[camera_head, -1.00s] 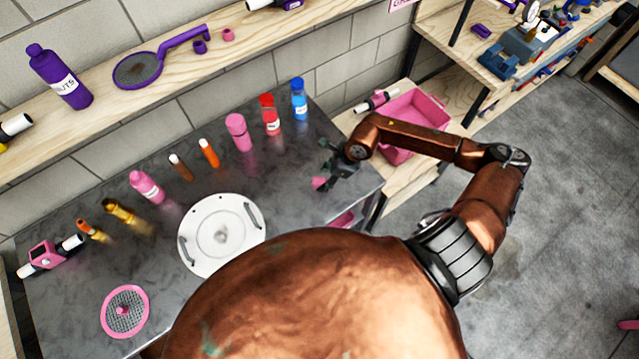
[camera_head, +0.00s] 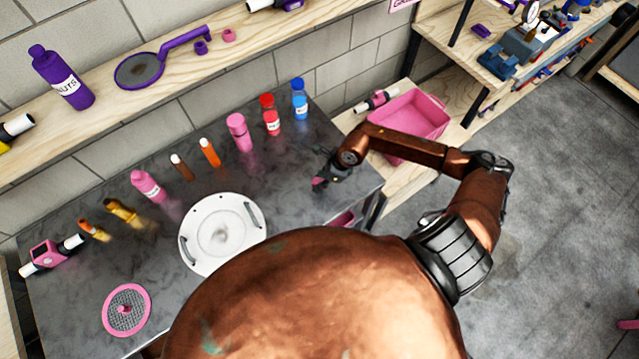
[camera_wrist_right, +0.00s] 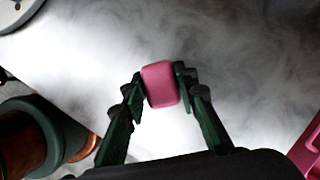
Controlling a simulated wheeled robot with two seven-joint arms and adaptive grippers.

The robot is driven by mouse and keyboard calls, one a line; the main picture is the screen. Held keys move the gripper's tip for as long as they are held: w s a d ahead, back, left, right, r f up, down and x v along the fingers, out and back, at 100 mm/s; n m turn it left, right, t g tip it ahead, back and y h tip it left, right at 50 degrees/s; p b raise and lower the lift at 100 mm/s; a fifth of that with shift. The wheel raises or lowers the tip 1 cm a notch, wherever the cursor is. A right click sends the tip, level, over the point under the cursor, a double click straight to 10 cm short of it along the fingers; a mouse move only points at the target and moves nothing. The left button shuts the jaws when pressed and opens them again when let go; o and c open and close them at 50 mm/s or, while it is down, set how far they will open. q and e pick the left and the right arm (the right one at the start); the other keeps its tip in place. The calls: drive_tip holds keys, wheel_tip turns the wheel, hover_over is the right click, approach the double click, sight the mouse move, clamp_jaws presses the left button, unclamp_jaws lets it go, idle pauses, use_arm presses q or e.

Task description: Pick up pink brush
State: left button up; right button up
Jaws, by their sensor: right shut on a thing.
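My right gripper (camera_head: 325,174) is over the right part of the dark grey table (camera_head: 285,205). In the right wrist view its two dark green fingers (camera_wrist_right: 160,88) are shut on a pink block-like piece (camera_wrist_right: 160,84), with one finger on each side. In the head view only a small pink bit (camera_head: 319,184) shows at the fingertips. I take this to be the pink brush; the rest of it is hidden, and I cannot tell whether it touches the table. My left gripper is not in view.
A white round lid with handles (camera_head: 205,255) lies left of my right gripper. Pink (camera_head: 240,132), red (camera_head: 270,115) and blue (camera_head: 299,98) bottles stand along the back. A pink bin (camera_head: 425,115) sits on the wooden shelf at right. A pink mesh disc (camera_head: 138,327) lies at front left.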

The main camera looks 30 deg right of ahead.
sight(316, 181)
clamp_jaws()
drive_tip(key=shift+r, duration=0.5)
wheel_tip(316, 181, up, 2)
drive_tip(key=shift+s+r+b, duration=0.1)
drive_tip(key=shift+r+b, duration=0.1)
drive_tip(key=shift+b, duration=0.2)
drive_tip(key=s+a+r+b, duration=0.1)
drive_tip(key=s+a+r, duration=0.6)
drive_tip(key=s+r, duration=0.2)
drive_tip(key=s, duration=0.2)
drive_tip(key=shift+s+a+r, duration=0.2)
drive_tip(key=shift+s+r, duration=0.1)
drive_tip(key=shift+s, duration=0.1)
